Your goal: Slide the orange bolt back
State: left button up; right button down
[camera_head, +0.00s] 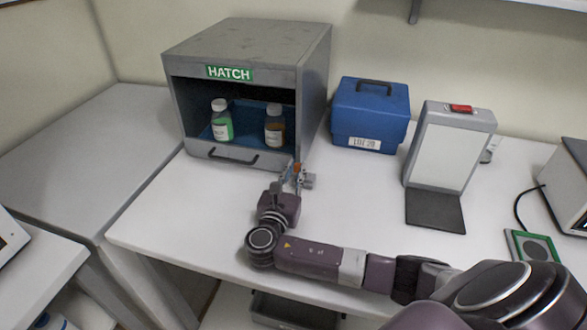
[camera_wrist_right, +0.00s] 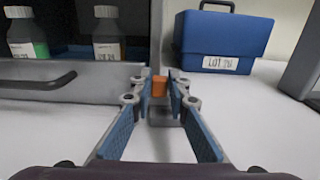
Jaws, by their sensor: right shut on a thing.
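The orange bolt (camera_wrist_right: 159,87) shows between the fingertips of my right gripper (camera_wrist_right: 160,88) in the right wrist view. The fingers are closed in on it from both sides. In the head view the right gripper (camera_head: 297,178) is at the lower right front corner of the grey hatch box (camera_head: 312,90), and only a bit of the orange bolt (camera_head: 297,167) shows. The hatch front is open above a low grey panel (camera_head: 210,150) with a dark handle (camera_head: 232,157). My left gripper is not in view.
Inside the hatch stand a green-filled bottle (camera_head: 222,122) and a brown-filled bottle (camera_head: 274,126) on a blue tray (camera_head: 247,120). A blue case (camera_head: 350,110) stands right of the hatch, then a grey panel device (camera_head: 440,150). The white table (camera_head: 180,215) is clear left of my arm.

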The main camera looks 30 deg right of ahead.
aim_at(307, 184)
jog(key=s+d+p, duration=0.1)
jog(key=s+d, duration=0.1)
jog(key=shift+s+p, duration=0.3)
jog(key=shift+p, duration=0.1)
jog(key=shift+d, duration=0.1)
jog(key=shift+f, duration=0.1)
jog(key=c, duration=1.8)
grip_release()
jog(key=shift+s, duration=0.15)
jog(key=shift+c, duration=0.2)
